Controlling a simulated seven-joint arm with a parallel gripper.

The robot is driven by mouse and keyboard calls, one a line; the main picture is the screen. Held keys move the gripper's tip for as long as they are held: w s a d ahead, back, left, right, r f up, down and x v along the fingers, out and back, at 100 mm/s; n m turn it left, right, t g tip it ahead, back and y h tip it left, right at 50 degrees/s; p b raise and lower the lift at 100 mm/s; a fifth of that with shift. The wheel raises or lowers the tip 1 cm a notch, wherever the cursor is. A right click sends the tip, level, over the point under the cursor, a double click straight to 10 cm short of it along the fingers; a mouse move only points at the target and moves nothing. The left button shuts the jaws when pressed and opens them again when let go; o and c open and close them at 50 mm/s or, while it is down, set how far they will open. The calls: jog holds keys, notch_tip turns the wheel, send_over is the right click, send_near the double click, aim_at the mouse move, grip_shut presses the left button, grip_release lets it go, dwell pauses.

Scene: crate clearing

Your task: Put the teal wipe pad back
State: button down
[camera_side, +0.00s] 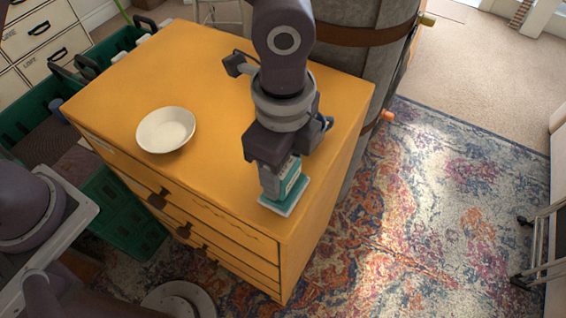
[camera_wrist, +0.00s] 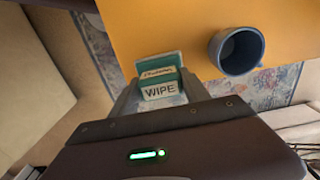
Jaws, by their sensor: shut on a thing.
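The teal wipe pad (camera_side: 288,200) has a block-like handle and a pale lower edge. It is at the front right part of the orange cabinet top (camera_side: 215,75). I cannot tell whether it rests on the surface or hangs just above it. My gripper (camera_side: 280,178) points down and is shut on the pad's handle. In the wrist view the teal pad (camera_wrist: 160,64) shows between the fingers of my gripper (camera_wrist: 161,98), with a white label reading WIPE. The fingers hide part of the handle.
A white bowl (camera_side: 166,130) stands on the cabinet top, left of my gripper. A blue mug (camera_wrist: 237,50) stands close to the pad; my gripper mostly hides it in the side view. A large grey cylinder (camera_side: 362,40) stands behind the cabinet. Green crates (camera_side: 122,215) are at the left.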

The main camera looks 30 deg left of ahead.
jog(key=shift+f, duration=0.15)
jog(key=c, duration=0.5)
grip_release()
jog(key=shift+f, duration=0.1)
jog(key=r, duration=0.7)
jog(key=shift+w+a+r, duration=0.25)
jog(key=shift+w+a, duration=0.15)
jog(key=s+a+r+n+t, duration=0.1)
jog(key=a+r+n, duration=0.3)
jog(key=a, duration=0.3)
jog(key=s+a+r+n+t, duration=0.1)
jog(key=a+r+n+t, duration=0.15)
jog(key=a+r, duration=0.35)
jog(key=s+a+n, duration=0.3)
jog(key=a, duration=0.1)
jog(key=s+a+n+t, duration=0.1)
jog(key=s+a+n, duration=0.3)
jog(key=s+a+f+n+t, duration=0.1)
jog(key=s+a+n, duration=0.2)
jog(key=a+n, duration=0.1)
jog(key=shift+s+a+n, duration=0.25)
jog(key=shift+s+a, duration=0.05)
jog(key=shift+s, duration=0.05)
